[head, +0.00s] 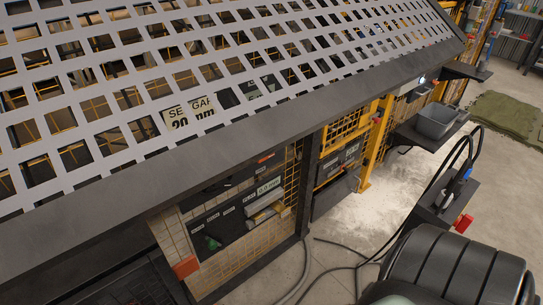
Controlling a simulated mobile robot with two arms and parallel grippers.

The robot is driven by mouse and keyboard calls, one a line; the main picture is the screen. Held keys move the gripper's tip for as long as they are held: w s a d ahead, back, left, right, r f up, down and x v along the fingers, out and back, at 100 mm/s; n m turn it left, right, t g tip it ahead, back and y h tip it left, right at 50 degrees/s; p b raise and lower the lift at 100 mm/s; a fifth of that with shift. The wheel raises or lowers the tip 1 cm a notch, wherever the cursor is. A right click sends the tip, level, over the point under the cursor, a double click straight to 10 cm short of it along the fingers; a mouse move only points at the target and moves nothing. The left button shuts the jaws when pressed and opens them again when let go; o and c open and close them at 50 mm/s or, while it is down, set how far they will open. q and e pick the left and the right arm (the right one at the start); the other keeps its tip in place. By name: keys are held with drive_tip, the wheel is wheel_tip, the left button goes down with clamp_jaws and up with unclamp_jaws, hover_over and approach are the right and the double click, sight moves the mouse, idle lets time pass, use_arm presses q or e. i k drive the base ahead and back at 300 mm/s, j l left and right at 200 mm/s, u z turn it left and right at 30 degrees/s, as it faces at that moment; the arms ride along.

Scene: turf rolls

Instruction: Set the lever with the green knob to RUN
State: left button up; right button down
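A small green knob (212,243) shows low on a dark panel (232,226) below the slanted perforated guard, left of centre in the head view. The lever it belongs to is too small to make out clearly. Several small pale labels sit in a row on the panel above the knob, too small to read, so I cannot tell which position the lever is in. Neither of my grippers is in view, and nothing is seen touching the knob.
The perforated metal guard (290,62) with its dark edge overhangs the panel. Yellow mesh and a yellow post (377,140) stand to its right. A grey bin (436,121) sits on a shelf. Dark cables (340,246) lie on the floor. Pale floor (370,215) is open between.

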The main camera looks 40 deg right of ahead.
sight(213, 244)
drive_tip(key=l+z, duration=0.2)
drive_tip(key=z, duration=0.2)
drive_tip(key=l+z, duration=0.2)
drive_tip(key=z, duration=0.15)
drive_tip(key=i+l+z, duration=0.1)
drive_tip(key=z, duration=0.3)
drive_tip(key=i+l, duration=0.05)
drive_tip(key=l, duration=0.05)
